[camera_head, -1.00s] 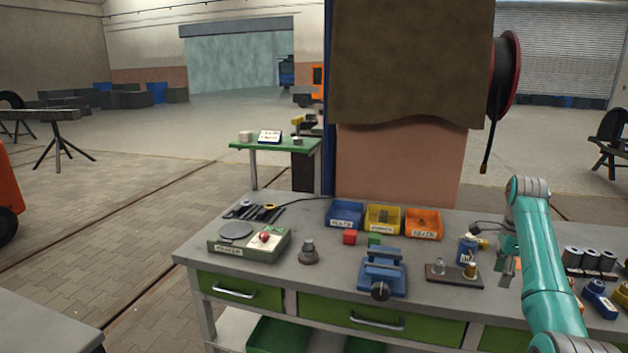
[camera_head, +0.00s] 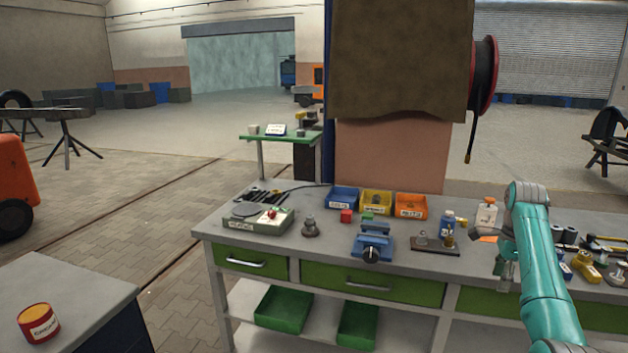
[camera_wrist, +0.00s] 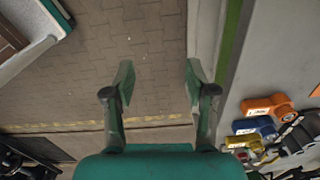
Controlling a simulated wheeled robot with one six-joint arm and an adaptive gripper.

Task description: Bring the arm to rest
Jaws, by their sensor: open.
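My teal arm (camera_head: 541,270) stands at the right of the head view, bent, with its upper joint above the workbench. My gripper (camera_wrist: 158,75) shows in the wrist view with its two fingers spread apart and nothing between them. Below it in that view lie brick paving and the bench's edge. In the head view the gripper (camera_head: 506,268) hangs behind the arm's left side, partly hidden, near the bench front.
The workbench (camera_head: 325,250) carries a blue vise (camera_head: 373,243), blue, yellow and orange bins (camera_head: 411,206), a scale (camera_head: 258,220) and small parts. A red tin (camera_head: 38,322) stands on a grey top at left. Paved floor (camera_head: 110,230) is open.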

